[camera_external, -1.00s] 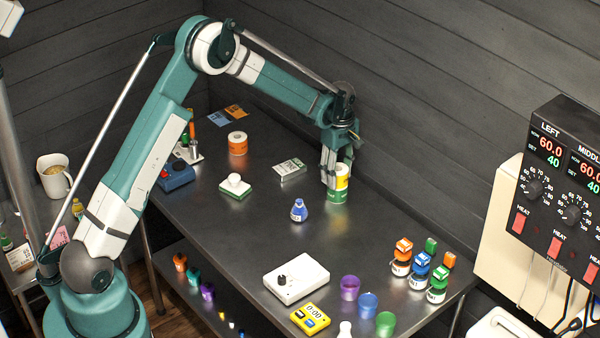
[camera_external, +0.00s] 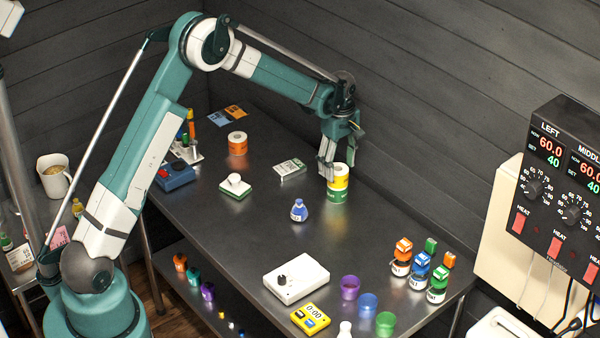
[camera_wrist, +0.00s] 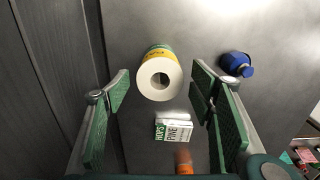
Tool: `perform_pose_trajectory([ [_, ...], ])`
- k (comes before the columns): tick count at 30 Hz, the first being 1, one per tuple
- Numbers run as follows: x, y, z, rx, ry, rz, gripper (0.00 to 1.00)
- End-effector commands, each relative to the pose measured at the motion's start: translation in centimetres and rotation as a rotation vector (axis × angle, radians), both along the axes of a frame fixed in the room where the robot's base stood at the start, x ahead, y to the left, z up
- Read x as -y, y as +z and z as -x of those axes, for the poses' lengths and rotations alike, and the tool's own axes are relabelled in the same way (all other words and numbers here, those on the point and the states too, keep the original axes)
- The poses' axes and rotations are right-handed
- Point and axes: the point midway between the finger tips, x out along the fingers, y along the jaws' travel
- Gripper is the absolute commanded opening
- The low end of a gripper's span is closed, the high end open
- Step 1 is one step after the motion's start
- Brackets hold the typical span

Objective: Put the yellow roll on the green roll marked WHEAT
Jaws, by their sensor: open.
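The yellow roll (camera_external: 340,172) sits upright on top of the green roll (camera_external: 337,194) on the dark table, toward the back wall. In the wrist view the yellow roll (camera_wrist: 153,54) shows its white top and hollow core, with a green edge behind it. Its printed label is too small to read fully. My gripper (camera_external: 338,158) is open and empty just above and beside the stack. In the wrist view its green-padded fingers (camera_wrist: 160,90) are spread wide, and the roll lies between and beyond them, apart from both.
A blue flask (camera_external: 299,211) stands in front of the stack. A small green-and-white box (camera_external: 290,169) lies to its left, and an orange roll (camera_external: 237,144) stands further left.

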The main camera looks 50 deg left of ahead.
Motion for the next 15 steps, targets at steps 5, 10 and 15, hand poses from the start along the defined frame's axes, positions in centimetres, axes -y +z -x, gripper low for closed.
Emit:
perform_pose_trajectory([
  [5,0.0,2.9,0.0,0.000,0.000,0.000,0.55],
  [10,0.0,5.5,0.0,0.000,0.000,0.000,0.55],
  [15,0.0,7.5,0.0,0.000,0.000,0.000,0.55],
])
